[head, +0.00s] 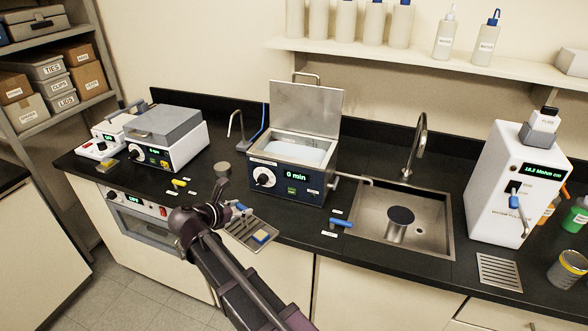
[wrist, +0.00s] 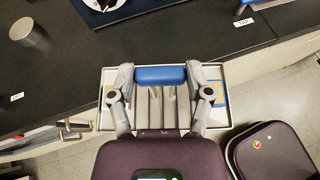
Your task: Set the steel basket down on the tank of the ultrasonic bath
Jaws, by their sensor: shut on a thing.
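The steel basket (head: 238,236) is a shallow tray with a blue handle, and it holds a small blue and yellow block. It hangs level across the front edge of the counter, left and in front of the ultrasonic bath (head: 312,187). My gripper (wrist: 160,76) is shut on the blue handle (wrist: 160,73); the basket's rim (wrist: 104,76) shows around it in the wrist view. In the head view my gripper (head: 232,208) is partly hidden by my wrist. The bath's lid (head: 305,108) stands open, and its tank (head: 262,144) shows pale liquid.
A grey round pot (head: 222,170) stands left of the bath. A blue-handled valve (head: 340,222) and a sink (head: 365,232) lie to its right. A gooseneck pipe (head: 235,120) rises behind left. Black counter is bare in front of the bath.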

